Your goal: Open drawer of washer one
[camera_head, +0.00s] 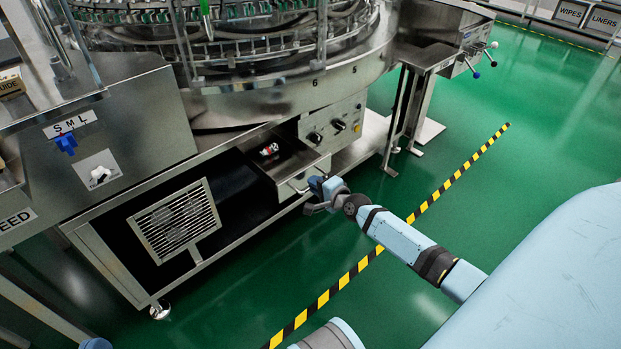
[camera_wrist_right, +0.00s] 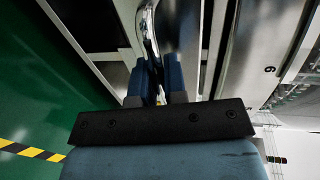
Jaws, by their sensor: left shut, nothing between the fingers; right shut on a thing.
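The washer's steel drawer (camera_head: 283,165) sits low under the round machine, beside the knob panel. It stands pulled out part way, with its top open and a small red and white item (camera_head: 269,150) inside. My right gripper (camera_head: 308,194) is at the drawer's front, shut on the handle (camera_head: 298,187). In the right wrist view, the blue fingers of my right gripper (camera_wrist_right: 160,85) close around the curved metal handle (camera_wrist_right: 151,35). The fingers of my left gripper do not show in either view.
A vented panel (camera_head: 177,221) is left of the drawer, beside a dark opening. A control panel with knobs (camera_head: 334,126) is to its right. Support legs (camera_head: 402,115) stand further right. Green floor (camera_head: 480,180) with a yellow-black stripe (camera_head: 345,279) is clear in front.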

